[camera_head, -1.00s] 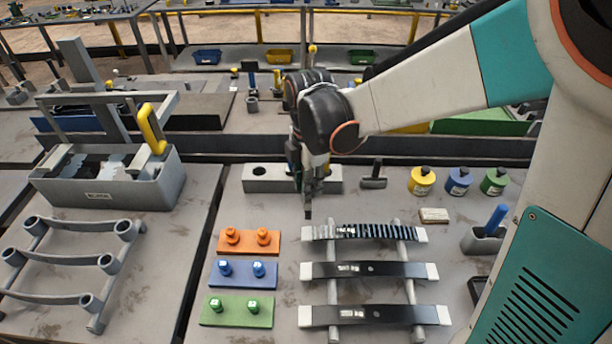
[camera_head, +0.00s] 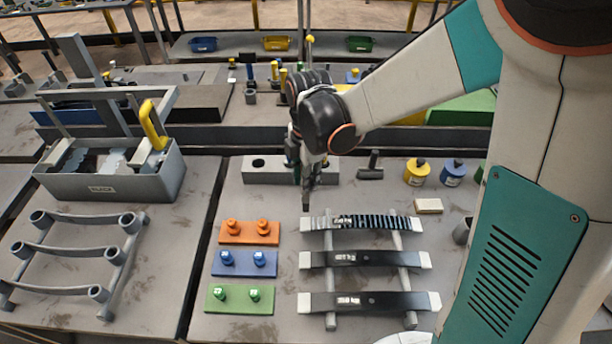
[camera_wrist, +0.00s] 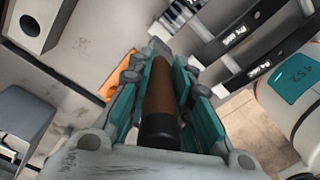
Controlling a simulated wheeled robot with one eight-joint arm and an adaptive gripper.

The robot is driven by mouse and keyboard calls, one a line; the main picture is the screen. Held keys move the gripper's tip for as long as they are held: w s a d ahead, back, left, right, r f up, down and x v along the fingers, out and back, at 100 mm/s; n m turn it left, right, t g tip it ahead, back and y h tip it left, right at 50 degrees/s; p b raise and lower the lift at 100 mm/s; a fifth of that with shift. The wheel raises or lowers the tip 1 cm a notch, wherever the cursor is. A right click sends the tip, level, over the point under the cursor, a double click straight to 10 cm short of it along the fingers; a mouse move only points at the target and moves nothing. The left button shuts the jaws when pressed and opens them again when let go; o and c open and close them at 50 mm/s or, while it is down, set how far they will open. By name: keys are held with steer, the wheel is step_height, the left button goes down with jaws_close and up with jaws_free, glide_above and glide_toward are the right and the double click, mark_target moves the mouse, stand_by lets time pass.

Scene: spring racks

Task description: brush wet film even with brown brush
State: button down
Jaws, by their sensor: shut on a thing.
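My gripper (camera_head: 307,178) is shut on the brown brush, whose brown handle with a black end (camera_wrist: 160,100) lies between the teal fingers in the wrist view. In the head view the brush points down, with its lower end close to the left end of the top leaf spring (camera_head: 372,222). Whether it touches the spring I cannot tell. This spring shows a striped dark and light surface, with a paler patch near its left end. Two smooth dark springs, the middle one (camera_head: 385,259) and the front one (camera_head: 390,302), lie below it on the same rack.
Orange (camera_head: 249,239), blue (camera_head: 231,271) and green (camera_head: 240,307) plates with pegs stand left of the springs. A grey block with a hole (camera_head: 266,178) and a hammer (camera_head: 371,166) lie behind. Yellow (camera_head: 417,173) and blue (camera_head: 453,174) pots stand at right. A grey bin (camera_head: 110,186) stands far left.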

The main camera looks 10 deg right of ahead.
mark_target(306, 196)
steer(key=shift+f, duration=0.1)
steer(key=shift+f+b, duration=2.9)
steer(key=shift+f, duration=0.5)
steer(key=shift+f+b, duration=0.75)
steer(key=shift+f, duration=0.15)
steer(key=shift+d+r, duration=0.1)
steer(key=shift+d, duration=0.05)
steer(key=s+d, duration=0.2)
steer(key=d, duration=1.2)
steer(key=s+d+b, duration=0.1)
steer(key=s+d, duration=0.2)
steer(key=d, duration=1.1)
steer(key=shift+s+r, duration=0.25)
steer(key=shift+s, duration=0.1)
